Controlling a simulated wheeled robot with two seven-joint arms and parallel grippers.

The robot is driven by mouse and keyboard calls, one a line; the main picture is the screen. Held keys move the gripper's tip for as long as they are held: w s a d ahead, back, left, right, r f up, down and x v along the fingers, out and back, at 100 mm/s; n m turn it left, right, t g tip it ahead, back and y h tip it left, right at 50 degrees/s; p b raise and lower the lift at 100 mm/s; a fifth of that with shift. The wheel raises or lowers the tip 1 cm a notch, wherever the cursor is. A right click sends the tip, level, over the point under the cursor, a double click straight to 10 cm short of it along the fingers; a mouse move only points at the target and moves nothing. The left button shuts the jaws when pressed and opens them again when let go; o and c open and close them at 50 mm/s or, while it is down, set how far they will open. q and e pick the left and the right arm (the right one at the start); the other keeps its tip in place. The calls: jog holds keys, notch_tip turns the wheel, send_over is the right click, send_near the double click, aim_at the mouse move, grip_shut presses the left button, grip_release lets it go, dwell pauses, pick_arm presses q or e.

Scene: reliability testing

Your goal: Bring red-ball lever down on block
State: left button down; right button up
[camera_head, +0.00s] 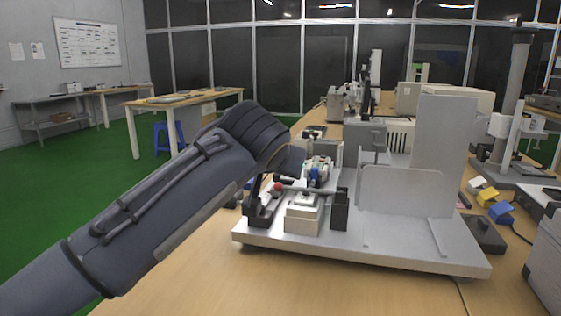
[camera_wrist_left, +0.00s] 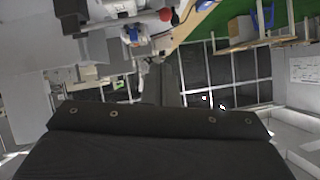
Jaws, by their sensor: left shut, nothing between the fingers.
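The red ball (camera_head: 278,187) is on the end of a thin grey lever (camera_head: 297,189), which runs roughly level to the right. A pale block (camera_head: 303,217) stands below the lever on the grey baseplate (camera_head: 330,245); the lever looks raised above it. In the left wrist view the red ball (camera_wrist_left: 166,14) is near the top edge, beyond my fingers. My left gripper (camera_wrist_left: 160,78) is shut and empty, apart from the ball. In the head view my left arm ends just above the ball, and its fingers are largely hidden. My right gripper is not seen.
A black upright piece (camera_head: 340,212) stands right of the block. Yellow and blue small items (camera_head: 500,211) lie at the right. The wooden table's front is clear.

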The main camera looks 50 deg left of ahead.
pick_arm(q)
jog(key=v, duration=0.2)
jog(key=shift+s+d+r, duration=0.1)
jog(key=shift+s+d, duration=0.1)
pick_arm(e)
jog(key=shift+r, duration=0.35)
